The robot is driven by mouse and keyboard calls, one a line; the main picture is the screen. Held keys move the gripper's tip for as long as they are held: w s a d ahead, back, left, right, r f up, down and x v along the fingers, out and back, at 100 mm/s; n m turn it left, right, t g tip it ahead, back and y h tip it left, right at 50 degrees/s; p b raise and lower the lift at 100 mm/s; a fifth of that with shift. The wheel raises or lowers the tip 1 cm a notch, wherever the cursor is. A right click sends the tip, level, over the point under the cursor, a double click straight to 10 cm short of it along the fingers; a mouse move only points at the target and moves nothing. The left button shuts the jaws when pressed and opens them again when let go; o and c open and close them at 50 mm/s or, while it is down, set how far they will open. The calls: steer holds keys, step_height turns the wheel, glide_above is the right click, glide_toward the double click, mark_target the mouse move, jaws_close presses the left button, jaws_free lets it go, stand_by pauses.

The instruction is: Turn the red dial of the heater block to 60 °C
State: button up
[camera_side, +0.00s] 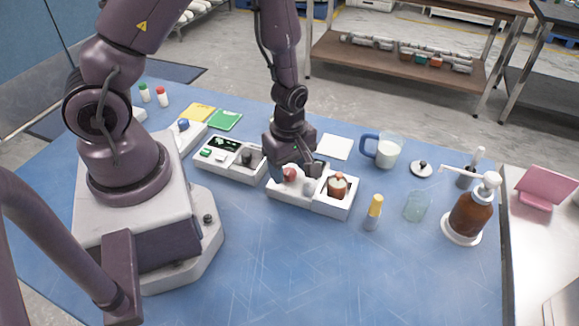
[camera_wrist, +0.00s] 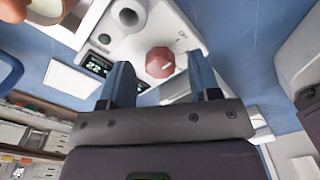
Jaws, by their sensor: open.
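The red dial (camera_wrist: 160,62) sits on the white heater block (camera_wrist: 180,24). It has a faceted edge and a small pale mark on its face. In the side view the dial (camera_side: 290,174) is partly hidden behind my gripper at the left end of the block (camera_side: 318,206). My gripper (camera_side: 296,169) is over that end, pointing down. In the wrist view its two blue-grey fingers (camera_wrist: 159,72) are apart, with the dial between and slightly beyond their tips. I see no clear contact. Small print lies beside the dial, too small to read.
A white unit with a dark display (camera_side: 223,145) stands close left. A yellow-capped bottle (camera_side: 374,212) stands right. The front blue table is clear.

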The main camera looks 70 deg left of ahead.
steer(key=shift+f, duration=0.3)
steer(key=c, duration=0.9)
